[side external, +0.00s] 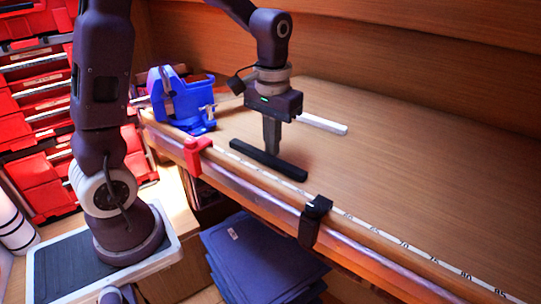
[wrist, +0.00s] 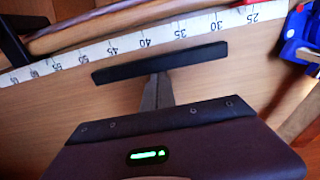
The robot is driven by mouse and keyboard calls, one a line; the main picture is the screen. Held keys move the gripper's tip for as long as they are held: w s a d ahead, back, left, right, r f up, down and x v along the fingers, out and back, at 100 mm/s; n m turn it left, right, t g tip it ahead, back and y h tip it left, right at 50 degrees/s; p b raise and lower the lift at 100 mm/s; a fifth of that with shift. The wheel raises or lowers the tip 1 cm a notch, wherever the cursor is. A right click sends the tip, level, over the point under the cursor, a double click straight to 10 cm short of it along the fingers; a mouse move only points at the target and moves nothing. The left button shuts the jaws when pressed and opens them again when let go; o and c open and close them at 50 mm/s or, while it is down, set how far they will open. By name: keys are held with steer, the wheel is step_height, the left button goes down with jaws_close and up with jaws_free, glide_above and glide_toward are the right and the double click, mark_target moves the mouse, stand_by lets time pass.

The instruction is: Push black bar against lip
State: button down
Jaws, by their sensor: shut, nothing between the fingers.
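The black bar (side external: 268,160) lies flat on the wooden bench top, near its front edge and roughly along the ruler strip. In the wrist view the bar (wrist: 160,63) sits slightly tilted to the ruler, with a strip of bare wood between them. My gripper (side external: 271,150) is shut and points down just behind the bar's middle. In the wrist view its fingertips (wrist: 158,78) are at the bar's near long side; whether they touch it I cannot tell. The lip (side external: 345,222) runs along the bench's front edge, beyond the ruler.
A white bar (side external: 322,124) lies behind my gripper. A blue vise (side external: 182,100) stands at the left end. A red clamp (side external: 196,152) and a black clamp (side external: 314,220) sit on the front edge. The bench top to the right is clear.

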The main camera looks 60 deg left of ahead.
mark_target(260, 167)
steer(key=shift+s, duration=0.15)
steer(key=shift+s+d, duration=0.2)
steer(key=shift+s, duration=0.35)
steer(key=shift+s+d, duration=0.15)
steer(key=shift+s, duration=0.35)
steer(key=shift+s, duration=0.15)
steer(key=shift+s+d, duration=0.3)
steer(key=shift+s, duration=0.4)
steer(key=shift+w+a, duration=0.25)
steer(key=shift+w, duration=0.5)
steer(key=shift+r, duration=3.5)
steer(key=shift+s+r, duration=0.1)
